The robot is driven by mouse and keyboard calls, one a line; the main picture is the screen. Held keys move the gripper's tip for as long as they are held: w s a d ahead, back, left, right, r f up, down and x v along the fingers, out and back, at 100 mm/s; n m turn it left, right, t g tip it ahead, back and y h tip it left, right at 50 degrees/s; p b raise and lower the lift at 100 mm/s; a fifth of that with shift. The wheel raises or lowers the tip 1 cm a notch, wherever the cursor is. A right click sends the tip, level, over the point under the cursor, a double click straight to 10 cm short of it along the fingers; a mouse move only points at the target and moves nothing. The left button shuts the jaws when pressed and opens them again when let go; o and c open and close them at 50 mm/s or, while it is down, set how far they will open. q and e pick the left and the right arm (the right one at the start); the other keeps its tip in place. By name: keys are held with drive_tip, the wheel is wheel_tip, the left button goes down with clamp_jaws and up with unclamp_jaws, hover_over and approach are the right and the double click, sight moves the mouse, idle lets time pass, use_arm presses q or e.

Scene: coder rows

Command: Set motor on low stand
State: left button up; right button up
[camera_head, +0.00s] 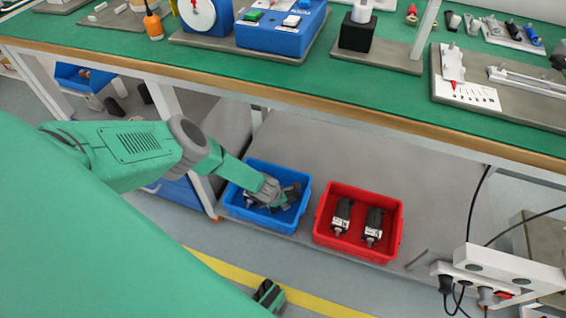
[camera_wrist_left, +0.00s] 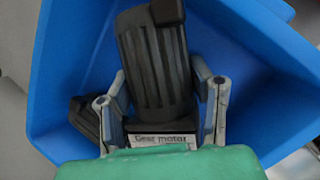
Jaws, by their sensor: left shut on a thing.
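My left gripper (camera_head: 272,196) reaches down into the blue bin (camera_head: 229,204) on the lower shelf. In the left wrist view its fingers (camera_wrist_left: 163,100) are shut around a dark ribbed motor (camera_wrist_left: 155,55) with a white "Gear motor" label. The motor shows inside the blue bin walls (camera_wrist_left: 75,60); in the head view the gripper largely hides it. Another dark part (camera_wrist_left: 88,118) lies beside it in the bin. Several fixtures are on the bench, but I cannot tell which is the low stand.
A red bin (camera_head: 322,222) with two dark motors (camera_head: 373,226) stands right of the blue bin. The green bench top (camera_head: 130,62) overhangs the shelf (camera_head: 300,140). It carries a blue box (camera_head: 280,35) and a black block (camera_head: 357,36) on a plate. A white power strip (camera_head: 505,268) is lower right.

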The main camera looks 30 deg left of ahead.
use_arm(q)
wheel_tip(320, 180, down, 3)
drive_tip(key=shift+r+b, duration=0.2)
drive_tip(key=shift+b, duration=0.45)
drive_tip(key=shift+c, duration=0.4)
drive_tip(key=o, duration=1.3)
drive_tip(key=shift+o, duration=0.2)
